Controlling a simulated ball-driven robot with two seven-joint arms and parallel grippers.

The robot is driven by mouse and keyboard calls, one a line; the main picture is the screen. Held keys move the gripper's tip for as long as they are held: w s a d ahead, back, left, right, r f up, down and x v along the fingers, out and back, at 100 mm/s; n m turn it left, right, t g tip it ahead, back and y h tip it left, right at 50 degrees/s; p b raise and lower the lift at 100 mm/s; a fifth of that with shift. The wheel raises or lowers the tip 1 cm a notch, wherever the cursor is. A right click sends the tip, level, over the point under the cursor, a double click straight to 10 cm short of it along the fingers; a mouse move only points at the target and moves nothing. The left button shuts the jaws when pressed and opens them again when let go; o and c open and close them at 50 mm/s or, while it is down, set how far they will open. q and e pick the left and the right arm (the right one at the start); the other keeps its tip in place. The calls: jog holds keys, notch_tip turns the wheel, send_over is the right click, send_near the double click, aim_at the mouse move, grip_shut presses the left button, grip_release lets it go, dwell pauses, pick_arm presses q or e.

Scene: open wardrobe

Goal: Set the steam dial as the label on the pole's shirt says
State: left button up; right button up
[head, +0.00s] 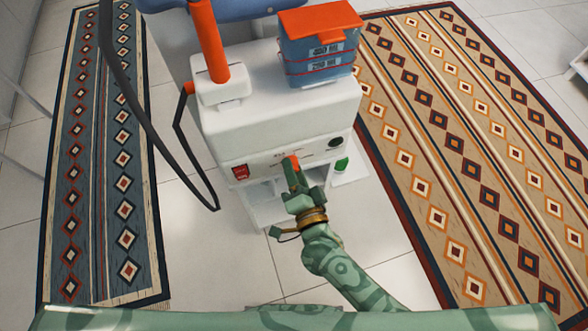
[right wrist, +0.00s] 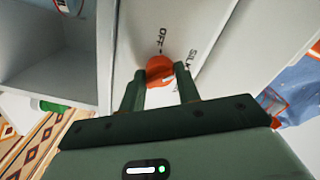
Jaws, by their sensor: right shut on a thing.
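The steam dial (head: 293,161) is an orange knob on the front panel of the white steamer (head: 275,115). My right gripper (head: 294,172) reaches it from the front. In the right wrist view, the two dark green fingers of my right gripper (right wrist: 160,82) are closed on both sides of the orange dial (right wrist: 160,67). The word OFF (right wrist: 163,38) is printed just beyond the dial, and SILK stands to its right. The dial's pointer is too small to read. I cannot see a label on a shirt. My left gripper is out of view.
An orange pole (head: 208,40) rises from the steamer beside a blue tank (head: 318,52) with an orange lid. A red switch (head: 239,171) and a black round part (head: 335,142) flank the dial. A black hose (head: 150,130) hangs left. Patterned rugs lie on both sides.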

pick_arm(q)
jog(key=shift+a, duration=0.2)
pick_arm(e)
jog(key=shift+f+m, duration=0.1)
jog(key=shift+m, duration=0.7)
jog(key=o, duration=0.9)
jog(key=shift+o, duration=0.2)
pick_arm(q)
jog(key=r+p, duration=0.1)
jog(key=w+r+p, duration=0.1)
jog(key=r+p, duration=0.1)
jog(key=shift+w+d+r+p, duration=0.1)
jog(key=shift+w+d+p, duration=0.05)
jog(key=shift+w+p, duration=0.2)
pick_arm(e)
jog(key=v, duration=1.6)
jog(key=shift+s, duration=0.2)
